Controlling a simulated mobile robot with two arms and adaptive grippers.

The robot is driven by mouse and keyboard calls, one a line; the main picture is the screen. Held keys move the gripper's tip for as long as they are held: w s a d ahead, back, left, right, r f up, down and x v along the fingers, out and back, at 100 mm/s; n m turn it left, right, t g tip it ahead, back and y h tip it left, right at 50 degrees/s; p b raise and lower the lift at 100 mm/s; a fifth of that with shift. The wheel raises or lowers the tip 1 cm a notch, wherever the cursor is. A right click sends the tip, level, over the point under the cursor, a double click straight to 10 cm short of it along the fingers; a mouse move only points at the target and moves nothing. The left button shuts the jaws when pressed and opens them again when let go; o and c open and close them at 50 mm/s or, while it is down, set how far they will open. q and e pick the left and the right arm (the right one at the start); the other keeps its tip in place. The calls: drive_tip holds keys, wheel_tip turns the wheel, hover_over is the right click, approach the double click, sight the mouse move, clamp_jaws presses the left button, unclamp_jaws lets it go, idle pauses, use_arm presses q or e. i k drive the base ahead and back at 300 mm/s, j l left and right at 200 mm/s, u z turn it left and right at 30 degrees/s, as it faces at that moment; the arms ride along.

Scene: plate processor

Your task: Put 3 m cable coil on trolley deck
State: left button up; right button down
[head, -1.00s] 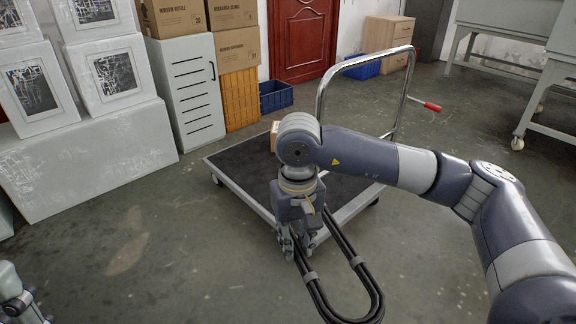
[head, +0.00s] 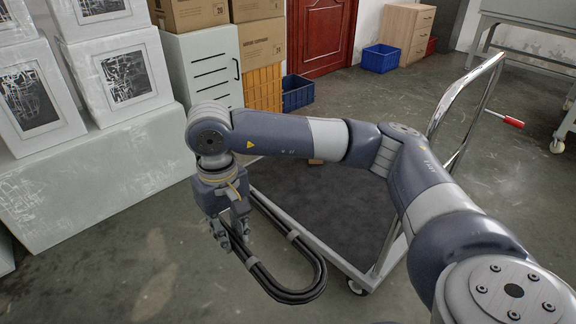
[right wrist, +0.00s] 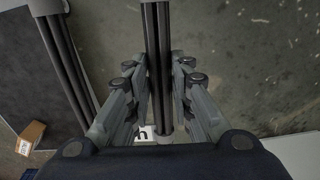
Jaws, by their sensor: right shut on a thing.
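The black cable coil (head: 285,296) is a long loop with grey ties. My right gripper (head: 232,238) is shut on one end of it, and the loop sticks out to the right. In the right wrist view the cable strands (right wrist: 159,65) run between the fingers (right wrist: 160,80), with a white label partly showing. The trolley deck (head: 325,215) is dark with a pale metal rim. The gripper is left of the deck's near left edge, and the loop hangs in front of that edge. My arm hides the deck's far part. My left gripper is not in view.
A small cardboard box (right wrist: 30,138) lies on the deck, mostly hidden in the head view. The trolley's chrome handle (head: 437,122) rises at the right. White boxes (head: 120,75) and a grey cabinet (head: 205,68) stand at the back left. Floor in front is clear.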

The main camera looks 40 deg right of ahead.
sight(325, 196)
drive_tip(key=i+z, duration=0.15)
drive_tip(key=i, duration=0.3)
drive_tip(key=i+j+z, duration=0.15)
drive_tip(key=i, duration=0.35)
drive_tip(key=i+j+z, duration=0.15)
drive_tip(key=i, duration=0.3)
drive_tip(key=i+z, duration=0.2)
drive_tip(key=z, duration=0.2)
drive_tip(key=i+j+z, duration=0.1)
drive_tip(key=z, duration=0.3)
drive_tip(key=i+j+z, duration=0.15)
drive_tip(key=z, duration=0.25)
drive_tip(key=i+j+z, duration=0.35)
drive_tip(key=i+z, duration=0.4)
drive_tip(key=i, duration=0.2)
